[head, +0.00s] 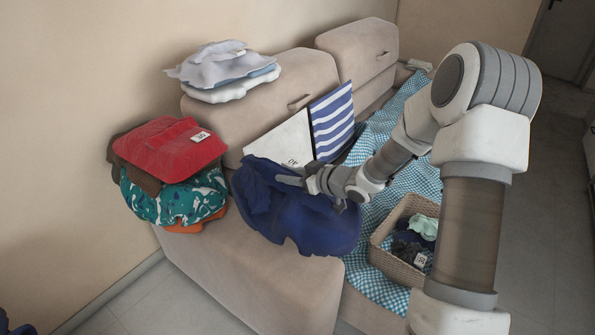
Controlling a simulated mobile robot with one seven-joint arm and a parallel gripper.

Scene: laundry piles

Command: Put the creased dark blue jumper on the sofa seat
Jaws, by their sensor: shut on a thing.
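The creased dark blue jumper (300,215) hangs in loose folds at the near end of the sofa, in front of the striped cushion. My gripper (290,181) is shut on the upper part of the jumper, and my arm reaches in from the right. The jumper's lower edge lies over or just above the sofa's near arm; I cannot tell whether it touches. The beige sofa (250,285) has its seat largely covered by a teal checked cloth (415,180). The jumper hides the near part of the seat.
A wicker basket (382,258) with dark and pale green clothes stands on the checked cloth. A pile with a red garment (165,150) and a teal patterned one (175,197) lies left. Folded pale clothes (222,70) top the backrest. A striped cushion (332,120) leans behind the jumper.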

